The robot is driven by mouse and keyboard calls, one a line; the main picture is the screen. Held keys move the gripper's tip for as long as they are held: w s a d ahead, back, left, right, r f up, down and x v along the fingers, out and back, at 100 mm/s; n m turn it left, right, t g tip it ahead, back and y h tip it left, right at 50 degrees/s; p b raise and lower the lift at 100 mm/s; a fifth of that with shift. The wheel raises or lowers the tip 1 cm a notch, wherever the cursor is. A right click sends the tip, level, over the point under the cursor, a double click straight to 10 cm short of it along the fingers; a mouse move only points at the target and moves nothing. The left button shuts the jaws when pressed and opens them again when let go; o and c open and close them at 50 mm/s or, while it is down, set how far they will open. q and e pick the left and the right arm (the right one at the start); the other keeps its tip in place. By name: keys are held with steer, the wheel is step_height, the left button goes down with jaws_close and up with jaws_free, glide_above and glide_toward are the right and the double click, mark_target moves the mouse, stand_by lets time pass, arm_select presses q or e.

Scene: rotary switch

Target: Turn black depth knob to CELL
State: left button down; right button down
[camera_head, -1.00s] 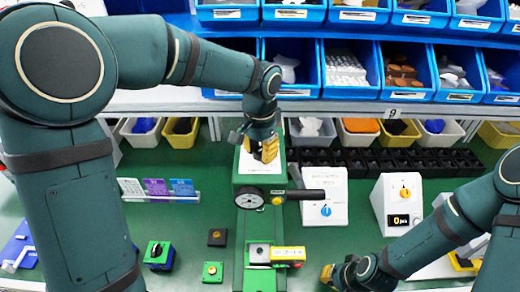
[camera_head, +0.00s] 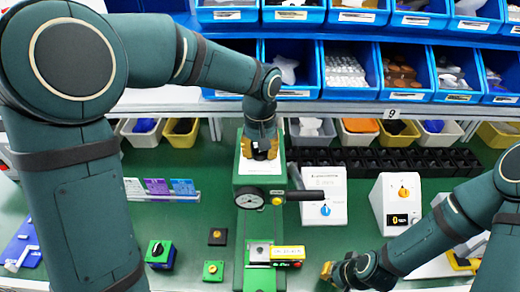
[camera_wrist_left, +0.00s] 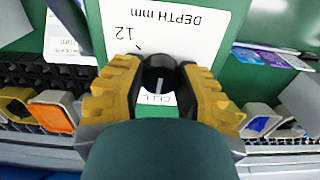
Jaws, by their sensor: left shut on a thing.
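The black depth knob (camera_wrist_left: 158,75) sits on a white panel (camera_wrist_left: 185,25) marked "DEPTH mm", "12" and, partly hidden, "CELL", all upside down in the left wrist view. A white line on the knob runs nearly up and down there, its lower end towards the word CELL. My left gripper (camera_wrist_left: 160,85) is shut around the knob, with a yellow finger on each side. In the head view the left gripper (camera_head: 260,153) is over the top of the green press (camera_head: 245,172) and hides the knob. My right gripper (camera_head: 327,272) is low at the right; its fingers are unclear.
A round gauge (camera_head: 249,199) and a black handle (camera_head: 305,196) are on the press below my left gripper. A white box with a blue knob (camera_head: 325,209) and one with an orange knob (camera_head: 404,192) stand to the right. Blue bins (camera_head: 345,95) line the back shelf.

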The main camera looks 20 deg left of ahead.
arm_select(q)
steer(key=shift+f+n, duration=0.1)
steer(key=shift+n, duration=0.3)
steer(key=c, duration=0.6)
jaws_free()
steer(key=shift+o, duration=0.2)
step_height(320, 180, up, 12)
steer(key=shift+s, duration=0.1)
